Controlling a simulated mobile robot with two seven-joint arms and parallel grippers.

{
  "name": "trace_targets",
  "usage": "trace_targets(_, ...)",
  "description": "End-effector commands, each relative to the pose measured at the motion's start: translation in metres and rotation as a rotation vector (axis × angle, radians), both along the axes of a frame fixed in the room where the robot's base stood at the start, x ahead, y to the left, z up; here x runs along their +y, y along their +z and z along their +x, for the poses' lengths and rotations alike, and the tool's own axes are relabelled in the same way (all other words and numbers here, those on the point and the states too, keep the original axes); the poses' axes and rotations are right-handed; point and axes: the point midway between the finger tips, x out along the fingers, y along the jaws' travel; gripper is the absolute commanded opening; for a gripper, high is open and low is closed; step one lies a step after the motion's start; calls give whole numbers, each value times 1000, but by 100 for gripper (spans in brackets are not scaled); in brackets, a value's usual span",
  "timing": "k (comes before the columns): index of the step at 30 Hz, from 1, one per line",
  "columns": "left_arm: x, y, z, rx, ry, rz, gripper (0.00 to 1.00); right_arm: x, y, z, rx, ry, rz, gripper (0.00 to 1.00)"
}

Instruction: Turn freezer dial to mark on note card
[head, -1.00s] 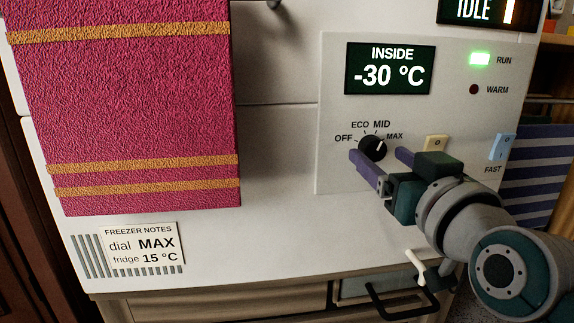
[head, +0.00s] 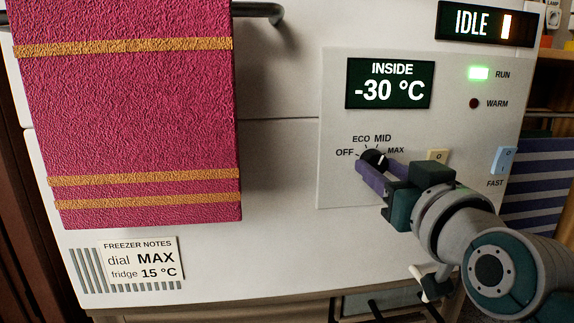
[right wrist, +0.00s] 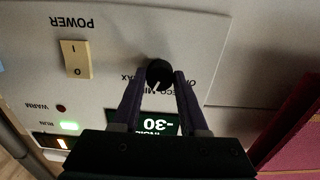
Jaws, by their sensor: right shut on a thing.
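The black freezer dial (head: 373,159) sits on the light control panel, under OFF, ECO, MID and MAX labels. The note card (head: 142,261) at lower left reads "dial MAX" and "fridge 15 °C". My right gripper (head: 376,168) is shut on the dial, its purple fingers on either side. The right wrist view also shows the dial (right wrist: 159,73) between the fingertips, upside down. My left gripper is not in view.
The display (head: 390,83) reads INSIDE -30 °C. The green RUN lamp (head: 478,73) is lit; the WARM lamp (head: 473,103) is dark. A cream power switch (right wrist: 76,59) is close to the dial. A pink towel (head: 140,110) hangs at left.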

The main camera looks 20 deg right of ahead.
Motion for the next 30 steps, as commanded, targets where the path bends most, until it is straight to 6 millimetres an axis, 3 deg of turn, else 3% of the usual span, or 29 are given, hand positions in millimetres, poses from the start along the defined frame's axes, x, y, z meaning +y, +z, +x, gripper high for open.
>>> trace_targets(3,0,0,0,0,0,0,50,0,0,0,0,0,0,0)
trace_targets(17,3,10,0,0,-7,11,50,0,2,0,-12,0,60,0)
trace_targets(30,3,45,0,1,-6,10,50,1,3,0,-90,0,386,0)
